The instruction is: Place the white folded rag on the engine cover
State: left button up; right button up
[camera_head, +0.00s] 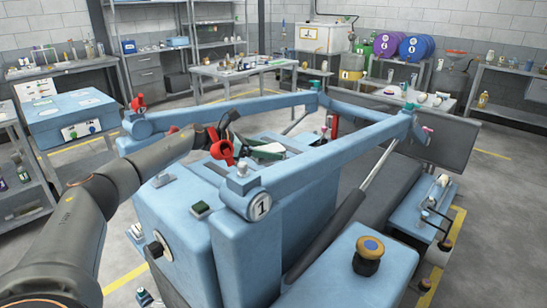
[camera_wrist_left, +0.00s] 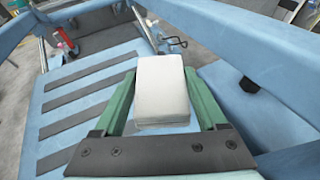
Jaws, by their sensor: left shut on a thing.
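The white folded rag (camera_wrist_left: 160,88) is a pale, thick block held between the green fingers of my left gripper (camera_wrist_left: 160,100). In the head view, my left gripper (camera_head: 266,151) reaches between the two blue beams of the machine, with a bit of white showing at its fingers. In the wrist view, a blue surface with several dark strips (camera_wrist_left: 88,95) lies below and left of the rag; it looks like the engine cover. The rag appears above the blue surfaces, but whether it touches them cannot be told. My right gripper is not in view.
A long blue beam (camera_head: 320,160) runs close to the right of my left gripper, and another (camera_head: 225,110) lies beyond it. A red part (camera_head: 222,151) shows beside my wrist. A black-and-yellow knob (camera_head: 368,254) stands at the front right.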

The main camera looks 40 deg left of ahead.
pick_arm(q)
notch_tip(320, 180, down, 5)
jog(key=shift+f, duration=2.45)
jog(key=shift+f+b, duration=0.2)
jog(key=shift+b, duration=0.35)
jog(key=o, duration=1.4)
jog(key=shift+r+p, duration=0.35)
jog(key=shift+p, duration=0.1)
jog(key=b+v, duration=0.1)
jog(key=v, duration=0.9)
jog(key=shift+s+a+f+b, duration=0.1)
jog(key=shift+s+a+b, duration=0.25)
jog(key=shift+b, duration=0.05)
jog(key=shift+s+a+r, duration=0.15)
jog(key=shift+s+r, duration=0.2)
jog(key=shift+s, duration=0.15)
